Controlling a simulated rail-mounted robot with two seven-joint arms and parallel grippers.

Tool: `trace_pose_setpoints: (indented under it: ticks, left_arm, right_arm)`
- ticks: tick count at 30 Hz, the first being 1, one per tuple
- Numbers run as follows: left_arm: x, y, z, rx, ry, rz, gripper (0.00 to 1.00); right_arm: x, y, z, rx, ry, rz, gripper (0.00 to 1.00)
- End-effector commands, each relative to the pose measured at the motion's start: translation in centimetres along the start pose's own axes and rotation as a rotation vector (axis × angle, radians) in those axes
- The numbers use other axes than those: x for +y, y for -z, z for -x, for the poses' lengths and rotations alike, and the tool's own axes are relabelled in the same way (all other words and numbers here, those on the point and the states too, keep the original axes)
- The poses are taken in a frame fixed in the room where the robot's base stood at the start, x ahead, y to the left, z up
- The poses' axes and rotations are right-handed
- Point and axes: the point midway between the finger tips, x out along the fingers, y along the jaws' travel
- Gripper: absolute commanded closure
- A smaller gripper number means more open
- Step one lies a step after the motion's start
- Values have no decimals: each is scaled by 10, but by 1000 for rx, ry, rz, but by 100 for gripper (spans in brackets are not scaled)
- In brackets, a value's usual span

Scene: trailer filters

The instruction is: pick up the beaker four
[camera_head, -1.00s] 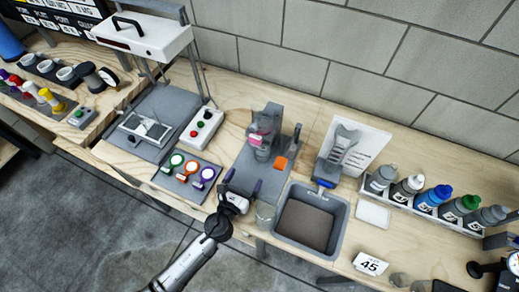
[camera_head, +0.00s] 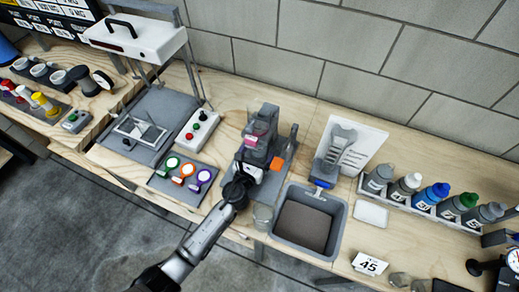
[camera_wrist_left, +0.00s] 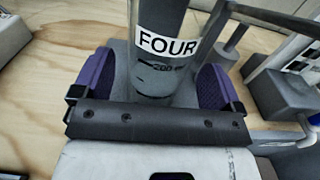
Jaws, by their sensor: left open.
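Beaker four (camera_wrist_left: 165,18) is a grey cylinder with a white label reading FOUR and graduation marks below it. In the left wrist view it stands upright between the two purple fingers of my left gripper (camera_wrist_left: 158,88). The fingers are open, one on each side, with gaps visible between them and the beaker. In the head view my left gripper (camera_head: 247,176) is at the front of the grey stand (camera_head: 278,183), and a white label shows just past it. The gripper hides much of the beaker there. My right gripper is not in view.
Three coloured round-ended items lie on a dark mat (camera_head: 164,186) to the left. Several bottles stand at right.

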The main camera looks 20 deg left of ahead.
Motion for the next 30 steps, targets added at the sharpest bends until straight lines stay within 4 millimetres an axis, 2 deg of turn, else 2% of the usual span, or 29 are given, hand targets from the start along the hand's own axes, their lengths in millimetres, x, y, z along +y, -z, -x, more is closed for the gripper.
trace_pose_setpoints:
  ticks: [3,11,27,30]
  left_arm:
    - [0,0,-6,0,0,0,9]
    - [0,0,-7,0,0,1,9]
    - [0,0,-7,0,0,1,61]
    - [0,-1,-7,-1,0,1,68]
  right_arm:
    - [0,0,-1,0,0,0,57]
    - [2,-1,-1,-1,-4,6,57]
    - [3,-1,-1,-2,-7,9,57]
    - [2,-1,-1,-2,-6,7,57]
